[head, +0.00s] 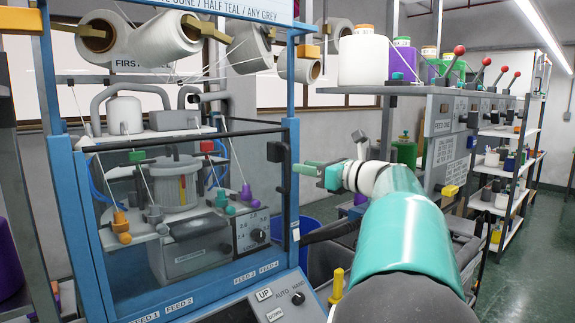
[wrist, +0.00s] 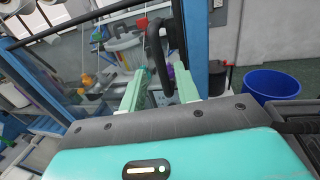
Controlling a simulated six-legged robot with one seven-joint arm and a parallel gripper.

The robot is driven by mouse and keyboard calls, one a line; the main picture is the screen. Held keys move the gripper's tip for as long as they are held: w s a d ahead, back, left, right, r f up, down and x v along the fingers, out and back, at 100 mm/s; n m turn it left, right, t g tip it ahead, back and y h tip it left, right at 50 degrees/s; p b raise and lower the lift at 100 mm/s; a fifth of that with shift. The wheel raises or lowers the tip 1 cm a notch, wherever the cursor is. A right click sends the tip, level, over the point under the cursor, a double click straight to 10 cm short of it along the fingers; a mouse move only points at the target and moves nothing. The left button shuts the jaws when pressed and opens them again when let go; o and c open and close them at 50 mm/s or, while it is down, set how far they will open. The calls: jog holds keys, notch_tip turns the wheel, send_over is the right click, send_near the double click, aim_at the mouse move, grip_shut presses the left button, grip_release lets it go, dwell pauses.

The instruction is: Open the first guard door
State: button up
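The guard door (head: 120,190) is a clear panel with a dark top rail on the front of the blue-framed machine, and it looks closed. Its black upright handle (head: 283,165) is at the door's right side, by the blue post. In the wrist view the handle (wrist: 153,50) is a black loop. My gripper (head: 300,168) has pale green fingers and is at the handle's right in the head view. In the wrist view my gripper (wrist: 160,88) is open, with the handle's lower part between the fingers in the picture. I cannot tell whether they touch it.
A control panel (head: 270,305) with buttons juts out below the door. A blue bin (wrist: 271,84) stands on the floor to the right. Grey machines with red-knobbed levers (head: 459,50) line the right side. The green floor aisle (head: 530,230) there is clear.

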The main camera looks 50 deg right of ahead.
aim_at(290, 164)
jog(key=w, duration=0.6)
jog(key=shift+w+a, duration=0.25)
jog(key=shift+a, duration=0.05)
grip_shut()
